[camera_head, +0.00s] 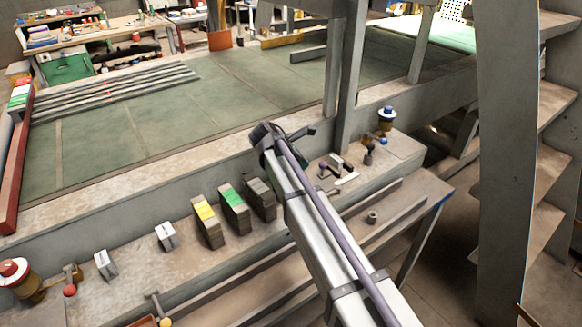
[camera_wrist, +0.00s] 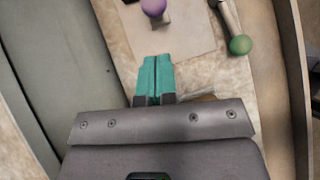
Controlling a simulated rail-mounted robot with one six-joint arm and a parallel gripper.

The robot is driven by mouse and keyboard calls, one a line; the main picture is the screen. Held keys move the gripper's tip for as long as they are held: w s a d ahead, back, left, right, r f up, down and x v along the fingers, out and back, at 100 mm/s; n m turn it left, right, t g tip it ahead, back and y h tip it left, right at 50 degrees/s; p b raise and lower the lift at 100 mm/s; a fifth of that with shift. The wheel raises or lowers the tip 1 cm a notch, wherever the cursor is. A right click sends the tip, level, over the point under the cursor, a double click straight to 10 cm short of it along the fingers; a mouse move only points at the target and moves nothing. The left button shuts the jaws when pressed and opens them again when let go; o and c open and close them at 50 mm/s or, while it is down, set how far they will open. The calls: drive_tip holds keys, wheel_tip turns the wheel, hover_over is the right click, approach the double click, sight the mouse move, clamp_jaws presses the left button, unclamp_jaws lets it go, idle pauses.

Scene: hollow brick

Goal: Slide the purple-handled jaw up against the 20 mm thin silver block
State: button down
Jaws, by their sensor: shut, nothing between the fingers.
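My gripper (camera_wrist: 155,78) has teal fingers, which are together with nothing between them in the wrist view. They point toward the purple-handled jaw (camera_wrist: 153,8), whose round purple knob is at the top edge, a short gap beyond the fingertips. In the head view the purple knob (camera_head: 322,169) stands on the ledge right of my arm's end. A small pale silver block (camera_head: 337,160) is close beside it; I cannot tell whether they touch or read its thickness. My arm mostly hides the fingers in the head view.
A green-knobbed lever (camera_wrist: 240,45) is right of my fingers. Yellow-marked (camera_head: 208,220), green-marked (camera_head: 234,208) and grey (camera_head: 261,197) brick stacks stand left of my arm. A post (camera_head: 349,100) rises behind the jaw.

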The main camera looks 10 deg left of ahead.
drive_tip(key=shift+w+d+f, duration=0.25)
drive_tip(key=shift+w+d, duration=0.4)
drive_tip(key=shift+d, duration=0.2)
drive_tip(key=shift+w+d+f, duration=0.25)
drive_tip(key=shift+w+d, duration=0.4)
drive_tip(key=shift+d, duration=0.15)
drive_tip(key=shift+w+d, duration=0.85)
drive_tip(key=shift+w, duration=0.1)
drive_tip(key=shift+s+a, duration=0.1)
drive_tip(key=shift+a, duration=0.05)
